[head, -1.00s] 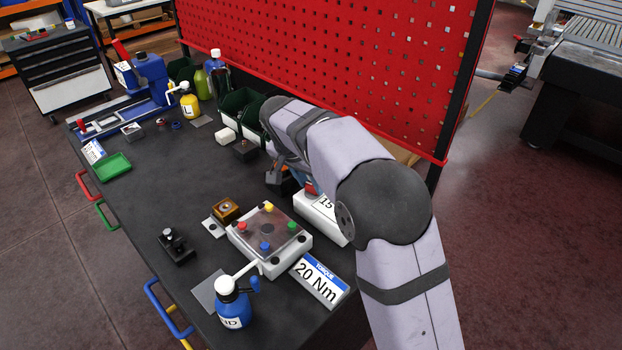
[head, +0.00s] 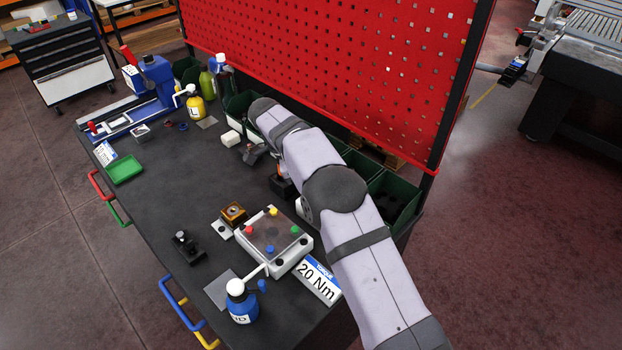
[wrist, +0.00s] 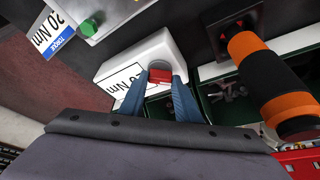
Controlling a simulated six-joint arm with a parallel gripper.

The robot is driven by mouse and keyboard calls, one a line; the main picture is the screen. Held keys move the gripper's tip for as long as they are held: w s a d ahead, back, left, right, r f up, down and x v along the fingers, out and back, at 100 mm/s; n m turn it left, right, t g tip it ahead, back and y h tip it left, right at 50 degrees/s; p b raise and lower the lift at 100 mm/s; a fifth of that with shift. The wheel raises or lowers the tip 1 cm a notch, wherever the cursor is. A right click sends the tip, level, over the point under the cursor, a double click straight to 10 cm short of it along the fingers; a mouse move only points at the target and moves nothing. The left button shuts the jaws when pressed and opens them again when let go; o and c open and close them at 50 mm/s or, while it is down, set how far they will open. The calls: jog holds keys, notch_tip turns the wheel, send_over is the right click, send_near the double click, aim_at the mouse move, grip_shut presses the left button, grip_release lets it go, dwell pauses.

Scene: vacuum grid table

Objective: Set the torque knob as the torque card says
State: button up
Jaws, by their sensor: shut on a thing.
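The torque card (head: 316,279) reads "20 Nm" and lies at the front right of the table; it also shows at the upper left of the wrist view (wrist: 52,33). The white torque unit (wrist: 112,63) has a red knob (wrist: 160,76) at one end and a label whose visible part reads "0 Nm"; a finger covers part of this label. My gripper (wrist: 160,84) has its blue fingers shut on the red knob, one on each side. In the head view my arm hides the gripper, the knob and nearly all of the unit.
An orange and black tool (wrist: 262,72) stands upright close beside the gripper. Green bins (head: 392,198) line the red pegboard (head: 330,60). A white fixture with coloured knobs (head: 272,236) and a blue bottle (head: 241,302) stand near the front. The table's left middle is clear.

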jog(key=shift+r+m+p, duration=0.1)
jog(key=shift+m+p, duration=0.35)
jog(key=shift+m, duration=0.05)
jog(key=shift+w, duration=0.1)
jog(key=o, duration=1)
jog(key=shift+o, duration=0.2)
jog(key=shift+a, duration=0.1)
jog(key=shift+p+v, duration=0.35)
jog(key=shift+v, duration=2.4)
jog(key=shift+p+v, duration=0.8)
